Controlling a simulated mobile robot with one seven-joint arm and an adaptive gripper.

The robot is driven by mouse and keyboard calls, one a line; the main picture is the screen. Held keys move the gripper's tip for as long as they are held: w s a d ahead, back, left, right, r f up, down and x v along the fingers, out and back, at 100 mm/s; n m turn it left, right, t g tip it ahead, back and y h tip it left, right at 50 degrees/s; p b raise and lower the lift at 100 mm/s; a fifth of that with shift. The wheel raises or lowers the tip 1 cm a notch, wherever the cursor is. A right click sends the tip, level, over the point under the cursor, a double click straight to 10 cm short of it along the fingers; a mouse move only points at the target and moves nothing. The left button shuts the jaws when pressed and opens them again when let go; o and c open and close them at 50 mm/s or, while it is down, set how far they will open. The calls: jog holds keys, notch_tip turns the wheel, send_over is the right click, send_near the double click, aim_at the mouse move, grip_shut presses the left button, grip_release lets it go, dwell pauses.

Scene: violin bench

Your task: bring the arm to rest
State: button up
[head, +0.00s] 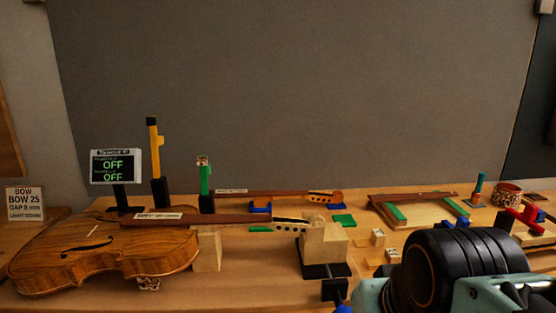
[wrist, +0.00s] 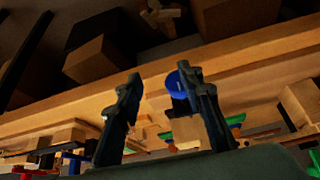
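My gripper (wrist: 162,85) shows in the wrist view with its two dark fingers spread apart and nothing held between them. A blue round piece (wrist: 178,86) shows beyond the fingers, close to the right one; I cannot tell whether they touch. In the head view my arm (head: 465,268) fills the lower right corner as a black and teal mass, and the gripper's fingers do not show there. The arm hides part of the bench's right front.
A violin (head: 105,255) lies at the bench's left, its neck on a wooden block (head: 325,247). A yellow upright tool (head: 154,148), a green one (head: 205,181) and a display (head: 116,167) reading OFF stand behind. Small blocks (head: 378,237) lie near my arm.

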notch_tip(320, 180, up, 27)
jog(key=p, duration=2.5)
